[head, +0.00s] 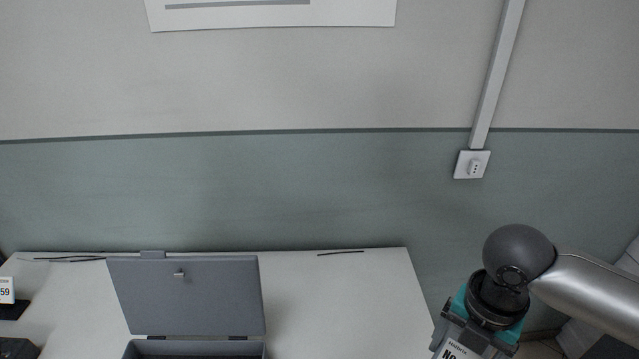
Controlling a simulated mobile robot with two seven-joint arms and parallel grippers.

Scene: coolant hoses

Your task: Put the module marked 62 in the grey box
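The grey box (140,347) stands at the bottom of the head view on the white table, cut off by the frame's lower edge. Its lid (188,290) is open and stands up behind it. My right gripper (470,335) is at the lower right, beyond the table's right edge and well right of the box. A white label with dark print starting "No" shows there; the rest is cut off. I cannot tell whether the label belongs to a held module. The fingertips are out of frame. No number 62 is readable. My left gripper is not in view.
A white card marked 59 (6,290) stands at the left edge of the white table (345,300), near dark objects. Thin black strips lie along the table's back. A wall socket (472,164) is behind.

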